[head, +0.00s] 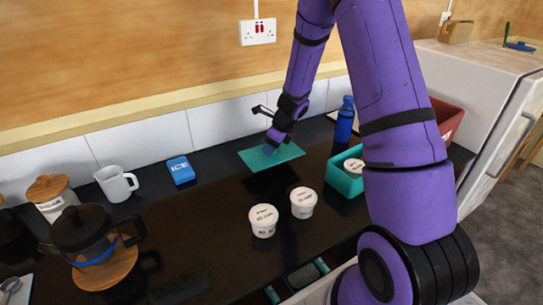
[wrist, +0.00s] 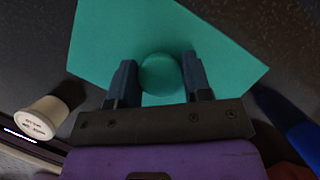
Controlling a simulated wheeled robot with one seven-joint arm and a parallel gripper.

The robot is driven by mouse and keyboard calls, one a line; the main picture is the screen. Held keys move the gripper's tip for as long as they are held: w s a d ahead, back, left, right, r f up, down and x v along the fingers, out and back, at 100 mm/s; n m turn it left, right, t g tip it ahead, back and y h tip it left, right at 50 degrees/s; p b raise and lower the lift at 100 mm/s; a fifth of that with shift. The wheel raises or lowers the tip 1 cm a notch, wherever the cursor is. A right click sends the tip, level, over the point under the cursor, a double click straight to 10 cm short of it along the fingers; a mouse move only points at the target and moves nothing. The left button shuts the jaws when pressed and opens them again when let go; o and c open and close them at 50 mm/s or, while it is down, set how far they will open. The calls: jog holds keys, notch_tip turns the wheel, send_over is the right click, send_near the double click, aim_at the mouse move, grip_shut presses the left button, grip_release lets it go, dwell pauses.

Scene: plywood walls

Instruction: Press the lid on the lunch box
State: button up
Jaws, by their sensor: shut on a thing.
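The teal lid (head: 285,156) is a flat rectangular panel held above the dark worktop, left of the box. My gripper (head: 271,146) is shut on the round knob in the lid's middle; the wrist view shows the knob (wrist: 160,74) between my two fingers. The teal lunch box (head: 343,181) stands open on the worktop to the right, partly hidden behind my arm. A white tub (head: 354,165) with a printed top sits inside it. The lid is apart from the box.
Two white tubs (head: 263,220) (head: 303,202) stand in front of the lid. A blue bottle (head: 345,119) stands behind the box. A blue ice pack (head: 181,170), a white mug (head: 116,184) and a French press (head: 95,245) are to the left. A red container (head: 447,118) is at right.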

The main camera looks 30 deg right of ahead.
notch_tip(320, 180, up, 4)
jog(key=shift+r, duration=0.1)
jog(key=shift+s+d+r, duration=0.2)
jog(key=shift+d+r, duration=0.1)
jog(key=shift+d, duration=0.2)
jog(key=shift+s+d+r, duration=0.2)
jog(key=shift+d+r, duration=0.05)
jog(key=shift+d, duration=0.2)
jog(key=s+d+r, duration=0.2)
jog(key=s+d, duration=0.7)
jog(key=d, duration=0.1)
jog(key=s+d+r+n, duration=0.1)
jog(key=s+d+r, duration=0.2)
jog(key=s+d, duration=0.7)
jog(key=shift+r, duration=0.15)
jog(key=shift+a, duration=0.1)
jog(key=shift+f, duration=3.75)
